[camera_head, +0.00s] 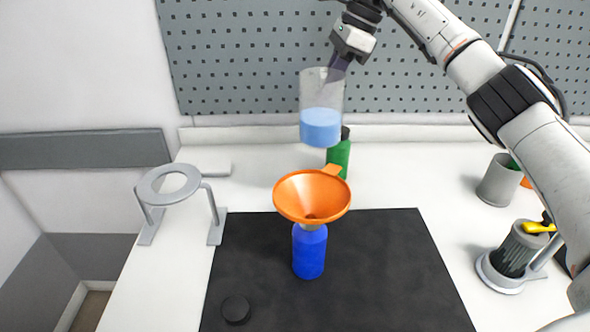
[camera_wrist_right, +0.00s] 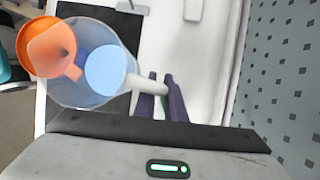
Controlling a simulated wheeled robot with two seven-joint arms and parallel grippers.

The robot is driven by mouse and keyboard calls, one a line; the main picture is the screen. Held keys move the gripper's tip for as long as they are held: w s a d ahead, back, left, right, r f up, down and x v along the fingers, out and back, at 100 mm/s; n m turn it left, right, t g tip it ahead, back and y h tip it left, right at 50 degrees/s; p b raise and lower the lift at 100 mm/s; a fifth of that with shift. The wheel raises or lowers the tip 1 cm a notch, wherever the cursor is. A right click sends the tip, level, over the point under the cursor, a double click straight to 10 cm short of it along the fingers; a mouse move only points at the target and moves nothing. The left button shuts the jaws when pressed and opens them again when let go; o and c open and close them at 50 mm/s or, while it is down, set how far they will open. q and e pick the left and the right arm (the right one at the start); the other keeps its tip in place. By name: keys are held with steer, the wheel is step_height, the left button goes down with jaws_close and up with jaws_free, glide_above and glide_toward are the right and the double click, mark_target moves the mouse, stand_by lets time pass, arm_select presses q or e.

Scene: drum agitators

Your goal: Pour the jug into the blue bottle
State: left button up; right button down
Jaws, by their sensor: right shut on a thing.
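The clear jug (camera_head: 308,92) holds light-blue liquid in its lower part and hangs upright in the air. My right gripper (camera_head: 338,66) is shut on the jug's handle, which shows in the right wrist view (camera_wrist_right: 147,84). The blue bottle (camera_head: 309,256) stands upright on the black mat, its cap off. An orange funnel (camera_head: 296,190) sits in its mouth and hides the opening. In the head view the jug is above and behind the funnel, apart from it. My left gripper is not in view.
The black mat (camera_head: 385,285) bears a dark round cap (camera_head: 236,309). A grey ring stand (camera_head: 170,185) is at left. A green bottle (camera_head: 339,158) stands behind the funnel. A grey cup (camera_head: 499,179) and a grey holder (camera_head: 515,255) are at right. A pegboard (camera_head: 240,60) closes the back.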

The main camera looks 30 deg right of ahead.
step_height(320, 180, down, 9)
steer(key=shift+a+r, duration=0.1)
steer(key=shift+r, duration=0.1)
stand_by(0.3)
